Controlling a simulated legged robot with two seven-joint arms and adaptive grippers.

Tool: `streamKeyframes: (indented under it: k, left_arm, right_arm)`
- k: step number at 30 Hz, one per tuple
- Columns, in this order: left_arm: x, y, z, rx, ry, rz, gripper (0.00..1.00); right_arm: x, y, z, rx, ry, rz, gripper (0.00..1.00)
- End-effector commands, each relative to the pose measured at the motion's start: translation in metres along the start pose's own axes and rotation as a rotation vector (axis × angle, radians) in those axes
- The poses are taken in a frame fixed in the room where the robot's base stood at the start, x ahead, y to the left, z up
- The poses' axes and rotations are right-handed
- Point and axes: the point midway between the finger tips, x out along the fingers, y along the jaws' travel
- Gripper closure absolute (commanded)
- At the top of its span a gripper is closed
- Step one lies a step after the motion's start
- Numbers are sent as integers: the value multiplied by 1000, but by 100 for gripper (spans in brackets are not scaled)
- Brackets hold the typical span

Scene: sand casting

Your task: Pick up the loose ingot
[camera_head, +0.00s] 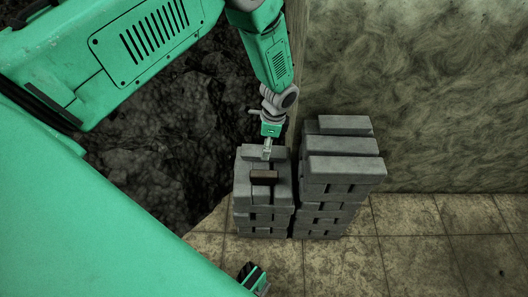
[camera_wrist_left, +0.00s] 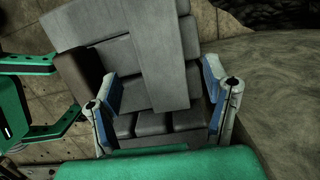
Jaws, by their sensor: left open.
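A dark brown ingot (camera_head: 264,177) lies on top of the shorter grey stack (camera_head: 263,219) in the head view; its color sets it apart from the grey ingots. In the left wrist view the brown ingot (camera_wrist_left: 87,76) shows at the left, beside the left finger and outside the gap between the fingers. My left gripper (camera_head: 267,153) comes down from above at the far end of this stack. In the wrist view the left gripper (camera_wrist_left: 160,73) is open and empty, with grey ingots seen between its fingers. Contact with the stack cannot be told.
A taller stack of grey ingots (camera_head: 343,167) stands close on the right, with a narrow gap between the stacks. A rough wall (camera_head: 430,95) is behind it. Dark, lumpy material (camera_head: 150,130) lies to the left. The tiled floor (camera_head: 420,245) is open at the front right.

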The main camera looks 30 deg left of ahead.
Motion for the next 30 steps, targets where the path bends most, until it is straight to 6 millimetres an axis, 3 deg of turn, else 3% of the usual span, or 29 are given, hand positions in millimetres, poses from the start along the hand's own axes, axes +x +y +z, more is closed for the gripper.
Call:
streamKeyframes:
  k: [9,17,18,23,24,30]
  left_arm:
    - [47,-3,1,-1,0,3,31]
    - [49,-3,1,-1,0,1,31]
    - [49,-3,1,-1,0,1,38]
    - [49,-3,1,-1,0,1,94]
    - [49,-3,1,-1,0,1,100]
    - [48,-4,0,-1,1,0,100]
  right_arm:
    - [27,0,2,0,-1,0,35]
    - [26,0,2,0,0,0,35]
    - [26,0,2,0,0,0,35]
    - [26,0,2,0,0,0,35]
    - [26,0,2,0,0,0,35]
    - [26,0,2,0,0,0,35]
